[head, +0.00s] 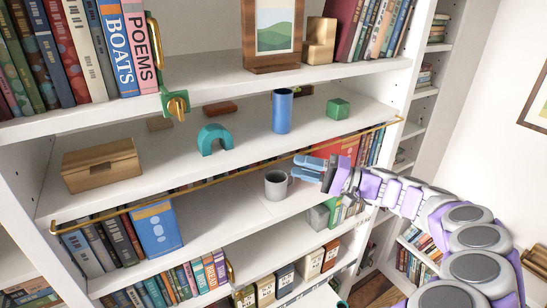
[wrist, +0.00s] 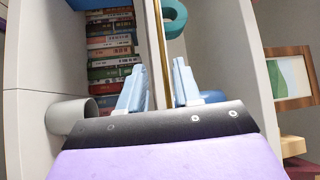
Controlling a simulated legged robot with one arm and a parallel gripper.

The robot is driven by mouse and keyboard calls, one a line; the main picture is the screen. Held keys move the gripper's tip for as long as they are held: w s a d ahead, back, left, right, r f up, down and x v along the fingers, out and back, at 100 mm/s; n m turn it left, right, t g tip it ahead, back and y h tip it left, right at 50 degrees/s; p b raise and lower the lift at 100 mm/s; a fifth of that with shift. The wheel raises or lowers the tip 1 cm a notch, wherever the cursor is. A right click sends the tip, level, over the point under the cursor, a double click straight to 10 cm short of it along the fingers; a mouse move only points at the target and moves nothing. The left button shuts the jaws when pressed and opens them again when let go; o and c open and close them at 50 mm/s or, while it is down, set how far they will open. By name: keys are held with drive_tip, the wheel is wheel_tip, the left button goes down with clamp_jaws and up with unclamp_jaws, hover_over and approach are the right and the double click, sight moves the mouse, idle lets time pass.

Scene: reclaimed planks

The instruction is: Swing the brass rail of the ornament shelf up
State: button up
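The thin brass rail (head: 200,182) runs along the front of the ornament shelf (head: 105,200), low at about the shelf's front edge, with bent ends at both sides. My gripper (head: 301,167) is at the rail right of its middle, its blue fingers pointing toward the shelf. In the wrist view my gripper (wrist: 158,75) has its fingers apart, one on each side of the brass rail (wrist: 160,40). Whether either finger touches the rail cannot be told.
The shelf holds a wooden box (head: 102,165), teal arch (head: 214,139), blue cylinder (head: 282,111) and green cube (head: 338,108).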

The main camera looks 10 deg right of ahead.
sight(286, 158)
drive_tip(key=p+x, duration=0.1)
drive_tip(key=x, duration=0.6)
drive_tip(key=shift+s+r, duration=0.1)
drive_tip(key=shift+d, duration=1)
drive_tip(key=c, duration=0.3)
drive_tip(key=shift+d, duration=0.5)
clamp_jaws()
drive_tip(key=shift+a, duration=0.4)
